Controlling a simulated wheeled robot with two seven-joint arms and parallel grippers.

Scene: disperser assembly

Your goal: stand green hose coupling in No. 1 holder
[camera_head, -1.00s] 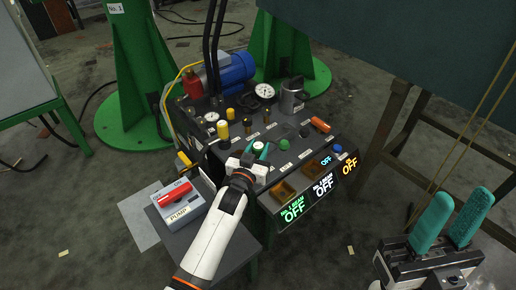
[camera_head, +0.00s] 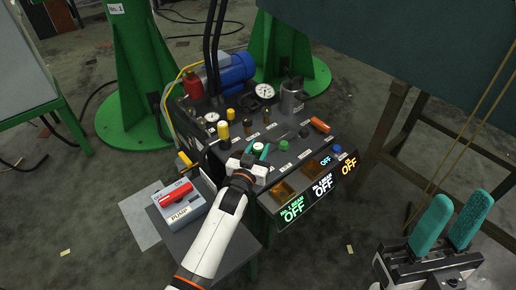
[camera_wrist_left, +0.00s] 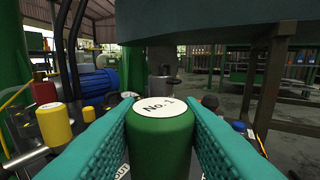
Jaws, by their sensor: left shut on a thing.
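The green hose coupling (camera_wrist_left: 160,138) is a green cylinder with a white top marked "No. 1". It is upright between the teal fingers of my left gripper (camera_wrist_left: 160,125), which touch it on both sides. My right gripper (camera_head: 449,222) is open and empty at the lower right, away from the panel.
The panel carries yellow plugs (camera_head: 222,130), a green knob (camera_head: 284,145), gauges (camera_head: 265,91) and an orange piece (camera_head: 320,125). Open amber trays (camera_head: 284,191) line its front above the OFF displays. A red-handled PUMP box (camera_head: 181,203) stands at left.

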